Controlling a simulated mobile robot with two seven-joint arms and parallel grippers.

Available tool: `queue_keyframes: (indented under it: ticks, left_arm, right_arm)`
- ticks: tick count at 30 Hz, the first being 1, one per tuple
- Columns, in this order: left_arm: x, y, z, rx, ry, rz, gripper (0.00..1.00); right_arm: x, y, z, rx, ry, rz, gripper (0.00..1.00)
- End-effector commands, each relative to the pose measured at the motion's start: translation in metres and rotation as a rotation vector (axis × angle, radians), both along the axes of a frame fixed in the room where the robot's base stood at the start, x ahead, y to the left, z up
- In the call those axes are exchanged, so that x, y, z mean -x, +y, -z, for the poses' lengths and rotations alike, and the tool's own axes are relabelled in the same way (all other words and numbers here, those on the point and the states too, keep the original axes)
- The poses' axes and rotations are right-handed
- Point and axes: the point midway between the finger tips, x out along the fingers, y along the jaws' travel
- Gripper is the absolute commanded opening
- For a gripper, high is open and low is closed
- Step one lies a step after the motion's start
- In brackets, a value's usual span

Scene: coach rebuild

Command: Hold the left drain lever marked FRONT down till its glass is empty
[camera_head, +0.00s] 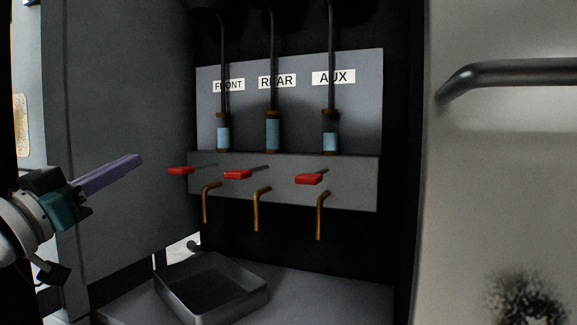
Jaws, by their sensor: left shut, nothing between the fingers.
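The left drain lever (181,170) has a red handle and juts from the left of a grey block (366,185), under the label FRONT (229,85). My right gripper is not in view.
The REAR lever (238,174) and AUX lever (309,179), both red, sit to the right under their own glasses. A dark tray (250,297) stands below the spouts. A grey panel (130,100) rises at left; a door with a bar handle (510,73) is at right.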

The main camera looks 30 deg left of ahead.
Motion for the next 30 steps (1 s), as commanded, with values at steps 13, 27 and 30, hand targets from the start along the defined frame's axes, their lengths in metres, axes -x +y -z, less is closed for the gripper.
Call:
queue_keyframes:
  ticks: [13, 27, 30]
  left_arm:
    - [-0.063, 0.007, -0.023, -0.002, -0.004, -0.001, 0.0]
    - [-0.093, 0.01, 0.005, 0.001, 0.002, -0.001, 0.0]
    - [-0.093, 0.01, 0.008, 0.001, 0.002, -0.001, 0.0]
  right_arm:
    - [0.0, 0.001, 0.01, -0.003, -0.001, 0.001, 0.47]
    - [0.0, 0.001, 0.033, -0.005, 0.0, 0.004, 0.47]
    - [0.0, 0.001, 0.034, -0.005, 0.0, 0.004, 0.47]
